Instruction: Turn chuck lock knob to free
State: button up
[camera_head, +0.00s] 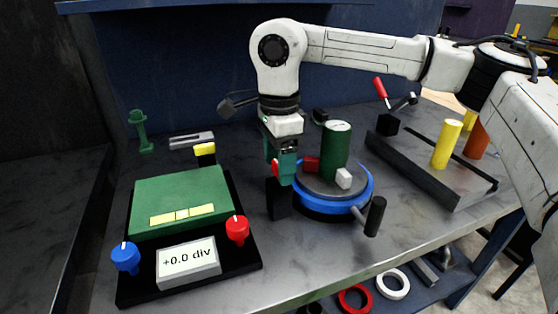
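The positioner has a blue ring base (362,184) with a grey disc (318,184) on top. A green cylinder (335,148) stands upright on the disc, with a red block (311,164) and a white block (344,179) around it. My gripper (284,172) points down at the left edge of the disc. Its green fingers overlap a small red part (275,169) above a black block (278,199). I cannot tell whether this red part is the chuck lock knob, or whether the fingers touch or grip it. A black-handled lever (375,216) sticks out front right.
A black panel at front left carries a green plate (180,195), a blue knob (126,257), a red knob (238,230) and a display (188,262) reading +0.0 div. A grey rail (420,170) with a yellow cylinder (447,143) stands right. The front-centre bench is clear.

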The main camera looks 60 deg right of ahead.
jog(key=shift+o, duration=1.1)
jog(key=shift+r, duration=0.1)
notch_tip(320, 180, up, 10)
jog(key=shift+r+p, duration=0.25)
jog(key=shift+p, duration=0.15)
